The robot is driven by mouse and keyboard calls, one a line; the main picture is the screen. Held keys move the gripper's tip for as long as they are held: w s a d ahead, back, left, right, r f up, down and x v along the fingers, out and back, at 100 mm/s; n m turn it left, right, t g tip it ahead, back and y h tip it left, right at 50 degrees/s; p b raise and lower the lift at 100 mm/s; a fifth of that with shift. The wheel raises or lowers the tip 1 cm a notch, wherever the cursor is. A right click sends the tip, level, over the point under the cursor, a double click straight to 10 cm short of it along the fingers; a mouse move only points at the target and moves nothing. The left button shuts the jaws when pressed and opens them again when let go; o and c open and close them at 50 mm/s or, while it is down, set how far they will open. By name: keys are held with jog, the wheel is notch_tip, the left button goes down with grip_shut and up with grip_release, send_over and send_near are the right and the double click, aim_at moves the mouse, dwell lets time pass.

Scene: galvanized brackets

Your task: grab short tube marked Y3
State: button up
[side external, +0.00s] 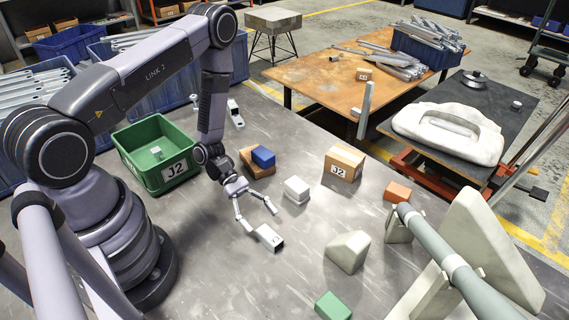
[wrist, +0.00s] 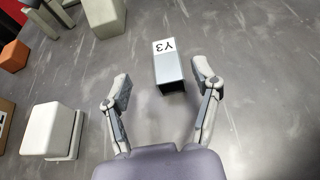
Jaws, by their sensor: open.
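The short tube is a grey square tube with a white label reading Y3, upside down in the wrist view (wrist: 170,68). It lies on the metal table, and it also shows in the side view (side external: 267,236), where its label is too small to read. My gripper (side external: 262,220) is open and low over the table beside the tube. In the wrist view my gripper (wrist: 160,82) has its two fingers spread, one to each side of the tube's near end. The tube lies mostly beyond the fingertips, and neither finger visibly touches it.
A white block (side external: 296,190), a J2 cardboard box (side external: 344,164), a pale wedge (side external: 348,251) and a green block (side external: 332,306) stand around. A blue block (side external: 263,156) rests on a brown one. A green J2 bin (side external: 130,150) is at left. Table around the tube is clear.

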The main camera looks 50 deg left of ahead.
aim_at(269, 235)
jog(key=x, duration=0.7)
jog(key=shift+s+a+f, duration=0.1)
jog(key=shift+s+f, duration=0.05)
jog(key=shift+s, duration=0.2)
grip_shut()
